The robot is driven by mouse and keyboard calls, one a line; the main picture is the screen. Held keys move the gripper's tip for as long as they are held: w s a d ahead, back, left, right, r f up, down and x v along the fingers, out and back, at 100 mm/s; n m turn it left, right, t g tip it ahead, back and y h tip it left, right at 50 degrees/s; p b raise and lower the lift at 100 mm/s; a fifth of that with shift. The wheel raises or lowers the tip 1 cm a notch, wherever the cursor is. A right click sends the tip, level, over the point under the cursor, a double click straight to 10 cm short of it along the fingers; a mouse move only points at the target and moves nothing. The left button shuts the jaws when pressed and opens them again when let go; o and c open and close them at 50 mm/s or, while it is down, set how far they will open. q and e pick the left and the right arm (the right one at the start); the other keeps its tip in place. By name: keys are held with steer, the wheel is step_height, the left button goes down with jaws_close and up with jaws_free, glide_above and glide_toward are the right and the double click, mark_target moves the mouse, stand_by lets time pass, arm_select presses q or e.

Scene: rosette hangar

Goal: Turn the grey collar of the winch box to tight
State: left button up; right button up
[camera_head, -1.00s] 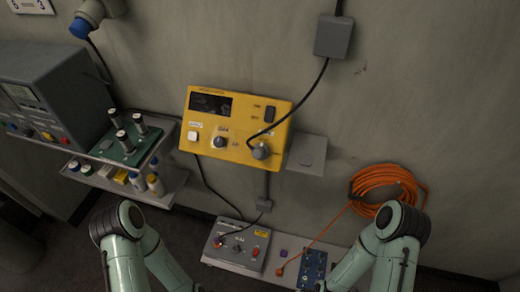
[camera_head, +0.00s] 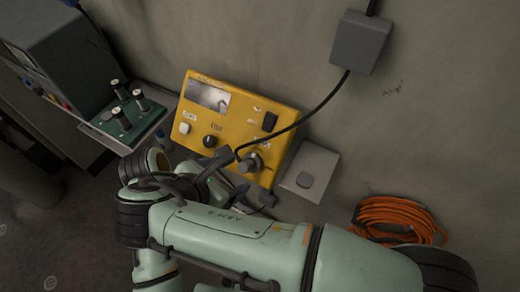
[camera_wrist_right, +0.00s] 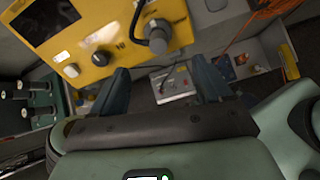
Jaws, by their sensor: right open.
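The yellow box (camera_head: 240,120) is on the wall, with a dark display, a white button and a black knob. I take it for the winch box, as its label is too small to read. Its grey collar (camera_head: 250,163) is at the lower right corner, with a black cable running up from it. In the right wrist view the collar (camera_wrist_right: 157,36) shows beyond the fingers. My right gripper (camera_head: 232,172) is open and empty, just in front of the box's lower edge beside the collar, apart from it in the wrist view (camera_wrist_right: 162,78). My left gripper is out of view.
A grey wall box (camera_head: 360,42) holds the cable's upper end. A grey plate (camera_head: 308,172) sits right of the yellow box. A green block with several posts (camera_head: 125,118) stands left. A coiled orange cable (camera_head: 400,220) hangs at right. A grey box (camera_wrist_right: 175,85) lies below.

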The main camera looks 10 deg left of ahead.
mark_target(249, 164)
steer(key=shift+t, duration=0.3)
steer(key=b+x, duration=0.1)
steer(key=x, duration=1.1)
steer(key=shift+w+d+r, duration=0.1)
steer(key=shift+w+r, duration=0.05)
steer(key=shift+r, duration=0.05)
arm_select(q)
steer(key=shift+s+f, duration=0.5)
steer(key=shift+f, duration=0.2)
arm_select(e)
steer(key=c, duration=1.1)
steer(key=shift+o, duration=0.3)
